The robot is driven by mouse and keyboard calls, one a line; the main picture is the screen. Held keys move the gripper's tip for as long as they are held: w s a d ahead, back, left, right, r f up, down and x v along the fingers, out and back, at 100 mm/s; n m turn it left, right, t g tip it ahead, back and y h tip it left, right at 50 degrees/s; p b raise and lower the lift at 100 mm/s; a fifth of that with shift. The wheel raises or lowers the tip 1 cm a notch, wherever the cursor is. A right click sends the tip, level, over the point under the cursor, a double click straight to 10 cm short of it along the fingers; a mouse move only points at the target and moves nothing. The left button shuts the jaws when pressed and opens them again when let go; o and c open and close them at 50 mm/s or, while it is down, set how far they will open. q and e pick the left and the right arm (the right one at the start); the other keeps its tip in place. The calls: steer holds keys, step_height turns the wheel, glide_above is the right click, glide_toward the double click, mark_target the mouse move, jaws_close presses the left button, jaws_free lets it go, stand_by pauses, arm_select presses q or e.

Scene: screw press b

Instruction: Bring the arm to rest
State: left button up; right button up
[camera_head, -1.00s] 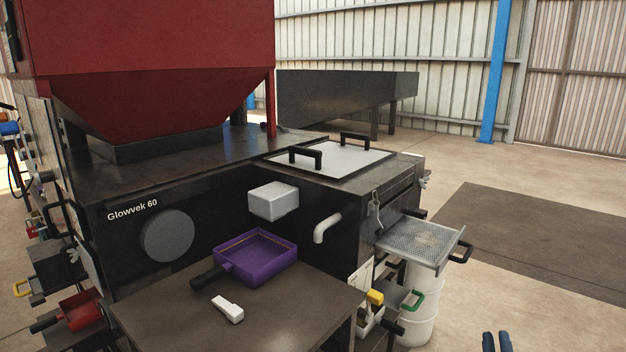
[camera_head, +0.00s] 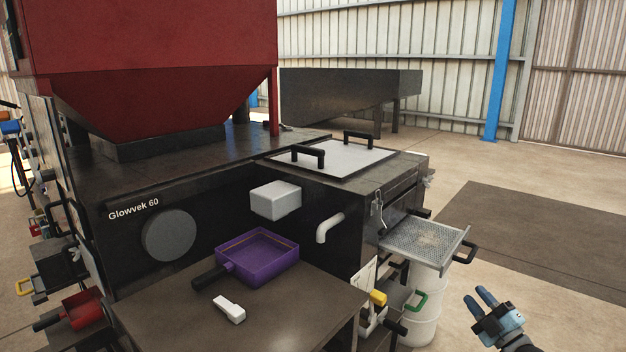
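My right gripper (camera_head: 480,300) shows at the lower right in the head view, over the bare floor and to the right of the white bucket. Its two blue fingers point up and left with a narrow gap between them, and I see nothing held there. It is apart from the press and the tray. My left gripper is not in view. The black press (camera_head: 210,225), marked "Glowvek 60", fills the left and middle under a red hopper (camera_head: 160,40).
A purple pan (camera_head: 262,270) and a small white object (camera_head: 229,309) lie on the front table (camera_head: 270,320). A perforated tray (camera_head: 425,240) juts out at right above a white bucket (camera_head: 425,290). The right floor is open.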

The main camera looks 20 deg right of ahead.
steer(key=s+a+f+m+g+y, duration=0.1)
steer(key=s+a+f+g, duration=0.25)
steer(key=a+f, duration=0.45)
steer(key=s+a+f+m+g+y, duration=0.15)
steer(key=a+f+g, duration=0.3)
steer(key=a, duration=0.55)
steer(key=s+a+f+m+g, duration=0.35)
steer(key=s+a+f, duration=0.35)
steer(key=s+a, duration=0.5)
steer(key=a+r+m, duration=0.2)
steer(key=a+m, duration=0.2)
steer(key=a, duration=0.7)
arm_select(q)
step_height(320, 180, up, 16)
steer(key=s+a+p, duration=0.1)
steer(key=p, duration=2.2)
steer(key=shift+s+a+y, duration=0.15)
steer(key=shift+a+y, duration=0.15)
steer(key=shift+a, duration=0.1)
arm_select(e)
step_height(320, 180, up, 16)
steer(key=d, duration=0.1)
steer(key=shift+r, duration=0.2)
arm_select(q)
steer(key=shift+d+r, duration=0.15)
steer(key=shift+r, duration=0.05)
arm_select(e)
steer(key=shift+d, duration=0.15)
